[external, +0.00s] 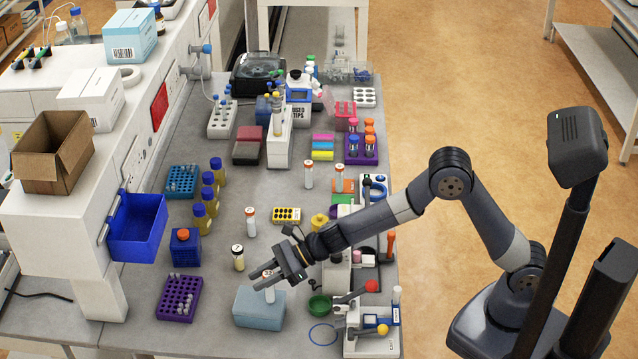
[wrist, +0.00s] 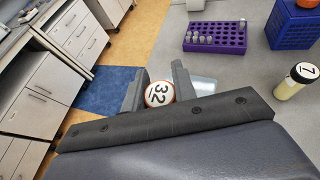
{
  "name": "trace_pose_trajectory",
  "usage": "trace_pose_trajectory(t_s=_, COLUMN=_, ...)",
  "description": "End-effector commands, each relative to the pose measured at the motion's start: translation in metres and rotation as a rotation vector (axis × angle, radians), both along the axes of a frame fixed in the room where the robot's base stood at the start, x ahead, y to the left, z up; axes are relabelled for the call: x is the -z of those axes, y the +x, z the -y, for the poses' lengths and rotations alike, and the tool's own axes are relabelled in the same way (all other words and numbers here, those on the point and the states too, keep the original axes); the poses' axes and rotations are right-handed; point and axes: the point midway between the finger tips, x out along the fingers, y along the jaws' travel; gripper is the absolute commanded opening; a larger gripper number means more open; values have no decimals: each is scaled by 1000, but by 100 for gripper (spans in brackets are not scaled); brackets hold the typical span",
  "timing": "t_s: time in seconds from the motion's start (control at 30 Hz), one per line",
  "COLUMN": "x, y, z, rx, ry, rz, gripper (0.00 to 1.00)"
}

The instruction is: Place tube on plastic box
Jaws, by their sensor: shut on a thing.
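My gripper (external: 275,278) is shut on a tube (external: 269,291) with a white body. In the wrist view my gripper (wrist: 158,88) has one finger on each side of the tube's round cap (wrist: 158,94), which is white with an orange edge and marked 32. The tube looks upright. The plastic box (external: 258,309), pale blue, is directly below or behind the tube near the table's front; part of it shows beside the right finger in the wrist view (wrist: 205,88). I cannot tell whether the tube's bottom touches the box.
A purple rack (external: 179,298) with several small tubes stands left of the box. A yellowish tube (external: 238,257) stands close behind it. A green bowl (external: 319,305) and a pipette-like device on a stand (external: 372,330) are to the right. Bare table lies in front of the purple rack.

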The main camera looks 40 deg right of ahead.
Motion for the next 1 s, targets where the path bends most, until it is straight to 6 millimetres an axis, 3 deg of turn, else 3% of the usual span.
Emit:
trace_pose_trajectory(t_s=0.17, x=4, y=0, z=0, rx=0, ry=1, rz=0, gripper=4)
trace_pose_trajectory(t_s=0.2, x=3, y=0, z=0, rx=0, ry=1, rz=1, gripper=28)
trace_pose_trajectory(t_s=0.43, x=3, y=0, z=0, rx=0, ry=0, rz=0, gripper=47)
trace_pose_trajectory(t_s=0.83, x=-3, y=0, z=1, rx=0, ry=0, rz=0, gripper=48)
trace_pose_trajectory(t_s=1.0, x=-9, y=-8, z=23, rx=1, ry=1, rz=2, gripper=48)
